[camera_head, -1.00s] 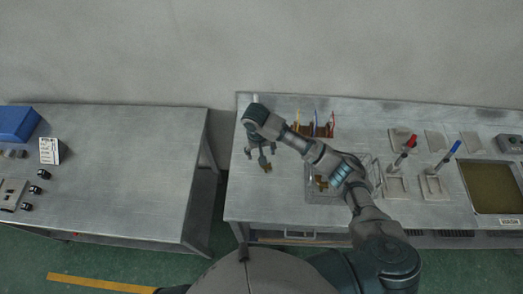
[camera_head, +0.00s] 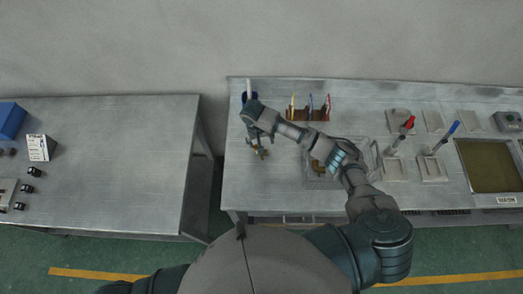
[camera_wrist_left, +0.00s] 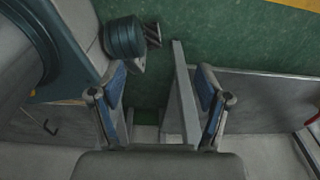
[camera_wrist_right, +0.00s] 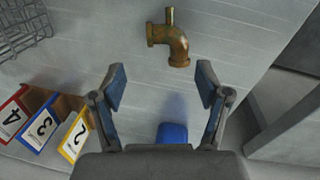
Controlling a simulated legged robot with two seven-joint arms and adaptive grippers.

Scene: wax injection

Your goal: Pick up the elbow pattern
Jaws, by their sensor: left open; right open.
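The elbow pattern (camera_wrist_right: 170,42) is a brass-coloured bent pipe with a short stub, lying on the grey table. It lies just beyond my right gripper (camera_wrist_right: 160,76), between the lines of its fingertips and not touched by them. That gripper is open and empty. In the head view the right gripper (camera_head: 259,141) hangs over the table's left part, partly covering the elbow pattern (camera_head: 257,151). My left gripper (camera_wrist_left: 160,73) is open and empty in the left wrist view, above the green floor and a table edge; it is outside the head view.
A wire basket (camera_wrist_right: 22,28) with a brass-coloured piece (camera_head: 318,167) in it stands right of the elbow. A gap separates the left table (camera_head: 125,150).

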